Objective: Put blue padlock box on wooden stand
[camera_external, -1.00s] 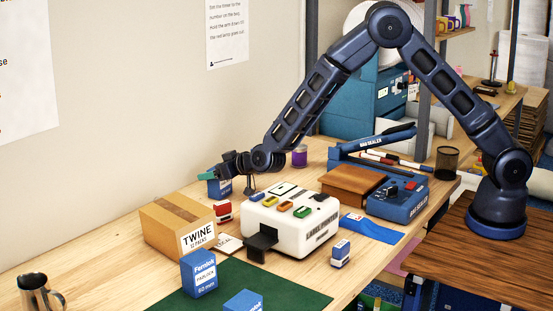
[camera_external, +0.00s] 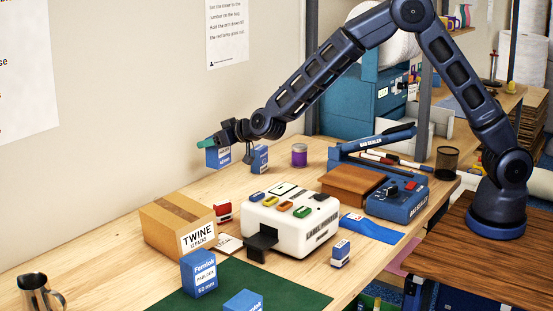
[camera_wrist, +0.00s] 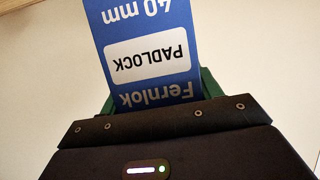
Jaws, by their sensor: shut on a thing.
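My gripper (camera_external: 208,144) has green fingertips and is shut on a blue padlock box (camera_external: 217,158), held in the air above the back left of the workbench. In the wrist view the held box (camera_wrist: 152,60) reads "Fernlok PADLOCK 40 mm" upside down, and the green fingers (camera_wrist: 207,84) show beside it. The wooden stand (camera_external: 352,182), a low brown block, sits on the bench between the label printer and the bag sealer, well to the right of my gripper. Its top looks bare.
Another blue box (camera_external: 260,159) stands just right of the held one. A 60 mm padlock box (camera_external: 198,274) and another blue box (camera_external: 243,302) are on the green mat (camera_external: 285,284). The twine carton (camera_external: 170,222), white label printer (camera_external: 300,222), purple jar (camera_external: 299,155) and blue bag sealer (camera_external: 405,197) stand around.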

